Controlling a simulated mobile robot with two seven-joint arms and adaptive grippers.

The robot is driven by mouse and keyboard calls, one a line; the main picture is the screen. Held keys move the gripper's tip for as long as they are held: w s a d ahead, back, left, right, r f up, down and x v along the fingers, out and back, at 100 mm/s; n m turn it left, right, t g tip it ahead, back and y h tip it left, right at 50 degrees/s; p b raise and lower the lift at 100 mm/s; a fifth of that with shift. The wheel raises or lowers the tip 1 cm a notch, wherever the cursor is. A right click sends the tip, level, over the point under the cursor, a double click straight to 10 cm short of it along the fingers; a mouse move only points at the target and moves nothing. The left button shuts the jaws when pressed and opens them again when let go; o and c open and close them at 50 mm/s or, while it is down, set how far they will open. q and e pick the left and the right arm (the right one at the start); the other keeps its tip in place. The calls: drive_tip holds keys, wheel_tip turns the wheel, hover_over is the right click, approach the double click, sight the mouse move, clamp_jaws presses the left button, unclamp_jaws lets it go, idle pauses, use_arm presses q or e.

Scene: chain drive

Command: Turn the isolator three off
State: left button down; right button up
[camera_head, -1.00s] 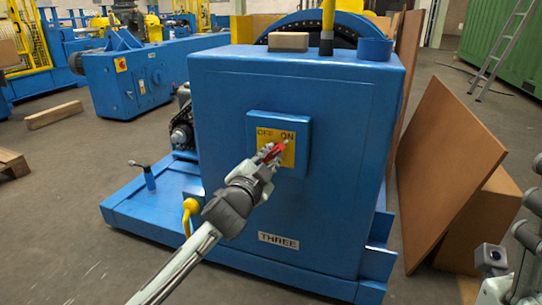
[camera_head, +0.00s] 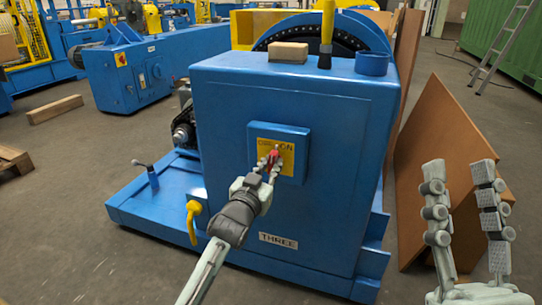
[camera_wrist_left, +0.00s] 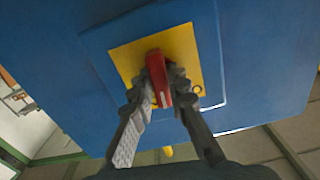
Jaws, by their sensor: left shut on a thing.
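The isolator's red handle (camera_head: 274,154) sits on a yellow plate (camera_head: 288,158) marked OFF at left and ON at right, on a blue box on the cabinet front. The cabinet (camera_head: 330,200) bears the label THREE (camera_head: 278,240). My left gripper (camera_head: 270,164) is shut on the red handle, which stands roughly upright between the two words. In the left wrist view, the handle (camera_wrist_left: 158,80) is between both fingers, over the yellow plate (camera_wrist_left: 188,48). The fingers hide part of the handle and the lettering. My right gripper (camera_head: 461,172) is open and empty at lower right.
A wooden block (camera_head: 288,52), a yellow-handled tool (camera_head: 326,40) and a blue cup (camera_head: 371,64) stand on the cabinet top. A yellow hooked handle (camera_head: 192,222) is at its lower left. Brown boards (camera_head: 445,140) lean at the right, behind my right gripper.

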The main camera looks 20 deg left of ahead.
use_arm(q)
drive_tip(key=n+p, duration=0.2)
drive_tip(key=shift+r+n, duration=0.2)
drive_tip(key=shift+n, duration=0.2)
drive_tip(key=shift+n+p, duration=0.3)
drive_tip(key=shift+p, duration=0.25)
drive_tip(key=shift+n+p, duration=1.05)
drive_tip(key=shift+n, duration=0.05)
use_arm(e)
drive_tip(key=w+d+f+g+h, duration=0.2)
drive_tip(key=f+g, duration=0.4)
drive_tip(key=f, duration=0.3)
drive_tip(key=w+d+f+g+h, duration=0.1)
drive_tip(key=w+f+g+h, duration=0.15)
drive_tip(key=f+g, duration=0.45)
use_arm(q)
drive_tip(key=shift+f+n+p, duration=0.1)
drive_tip(key=shift+n+p, duration=0.75)
drive_tip(key=shift+n, duration=0.25)
drive_tip(key=n+p, duration=0.1)
drive_tip(key=n, duration=0.1)
drive_tip(key=shift+f+n+p, duration=0.15)
drive_tip(key=shift+n+p, duration=0.15)
use_arm(e)
drive_tip(key=s+d+f+m+g+h, duration=0.1)
drive_tip(key=s+d+f+g+h, duration=0.4)
drive_tip(key=s+d+f, duration=0.7)
drive_tip(key=shift+d+f+g, duration=0.45)
drive_tip(key=shift+f+g, duration=0.2)
drive_tip(key=shift+g, duration=0.45)
